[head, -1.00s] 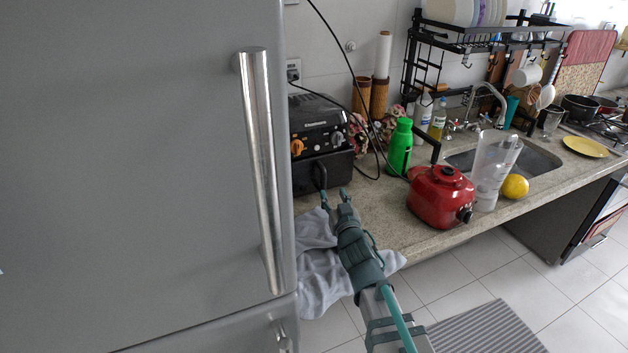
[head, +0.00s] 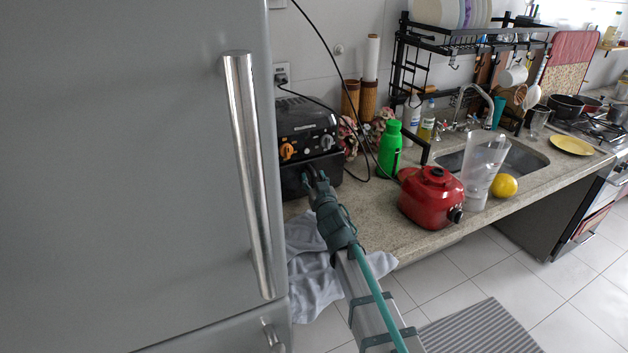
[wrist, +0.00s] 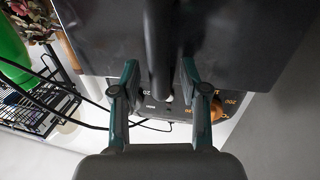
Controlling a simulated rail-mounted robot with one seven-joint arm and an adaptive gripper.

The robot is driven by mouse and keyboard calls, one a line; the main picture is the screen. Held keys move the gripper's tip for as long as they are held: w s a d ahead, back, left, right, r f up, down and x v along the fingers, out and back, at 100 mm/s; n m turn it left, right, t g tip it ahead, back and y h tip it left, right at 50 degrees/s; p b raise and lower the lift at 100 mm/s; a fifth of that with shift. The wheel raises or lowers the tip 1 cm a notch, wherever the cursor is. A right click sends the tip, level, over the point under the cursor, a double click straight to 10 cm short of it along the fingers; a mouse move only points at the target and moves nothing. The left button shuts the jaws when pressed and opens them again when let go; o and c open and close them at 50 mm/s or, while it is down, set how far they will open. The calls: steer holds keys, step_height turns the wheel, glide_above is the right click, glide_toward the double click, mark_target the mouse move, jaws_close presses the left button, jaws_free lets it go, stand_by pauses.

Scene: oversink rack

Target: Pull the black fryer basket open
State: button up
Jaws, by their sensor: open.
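The black air fryer (head: 308,130) stands on the counter beside the fridge, with an orange knob and a dark knob on its front panel. Its black basket (head: 326,168) is at the bottom front and looks closed. My gripper (head: 313,174) is at the basket's front, around its handle. In the wrist view the dark handle (wrist: 160,45) runs between the two fingers of my open gripper (wrist: 155,80), with gaps on both sides. The basket front (wrist: 105,40) lies just beyond the fingertips. In the head view my gripper hides most of the handle.
The grey fridge (head: 130,150) with its long handle stands close on the left. A grey cloth (head: 315,285) hangs over the counter edge. A green bottle (head: 388,150) and a red appliance (head: 430,198) stand to the right. Cables run beside the fryer.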

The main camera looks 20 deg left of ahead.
jaws_close()
steer(key=shift+s+r+p, duration=0.1)
steer(key=shift+p, duration=0.2)
